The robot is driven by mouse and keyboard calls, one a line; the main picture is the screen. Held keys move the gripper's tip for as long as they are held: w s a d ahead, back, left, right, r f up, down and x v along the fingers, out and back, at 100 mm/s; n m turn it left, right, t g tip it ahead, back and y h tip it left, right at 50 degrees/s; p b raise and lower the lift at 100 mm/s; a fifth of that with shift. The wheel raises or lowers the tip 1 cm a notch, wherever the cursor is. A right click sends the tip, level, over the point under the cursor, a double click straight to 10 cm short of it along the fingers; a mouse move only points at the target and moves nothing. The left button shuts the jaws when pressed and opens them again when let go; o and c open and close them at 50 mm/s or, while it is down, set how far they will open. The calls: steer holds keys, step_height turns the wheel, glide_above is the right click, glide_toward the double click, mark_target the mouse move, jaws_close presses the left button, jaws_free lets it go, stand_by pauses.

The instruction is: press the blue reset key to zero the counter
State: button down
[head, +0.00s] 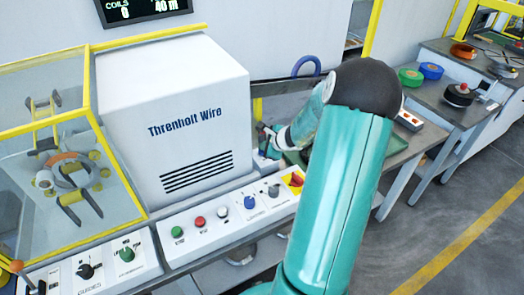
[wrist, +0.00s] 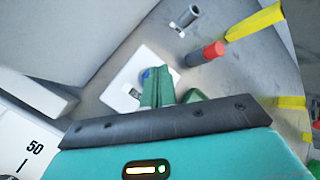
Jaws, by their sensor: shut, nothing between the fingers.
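In the wrist view, a blue key (wrist: 147,73) shows on a white plate (wrist: 117,88), partly covered by my fingers. A small dark-marked window (wrist: 135,93) sits beside it on the plate. My gripper (wrist: 160,74) is shut and empty, its green fingertips over the plate close to the key. I cannot tell whether they touch it. In the head view my arm reaches to the right side of the white machine (head: 175,110), and the key is not visible there. The wall display (head: 143,8) reads COILS 0 and 40 m.
A control panel (head: 215,225) with buttons and a blue knob (head: 249,202) lies in front of the machine. A yellow-framed guard (head: 90,90) is at left.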

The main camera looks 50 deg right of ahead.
steer(key=shift+r, duration=0.65)
steer(key=shift+r, duration=2.5)
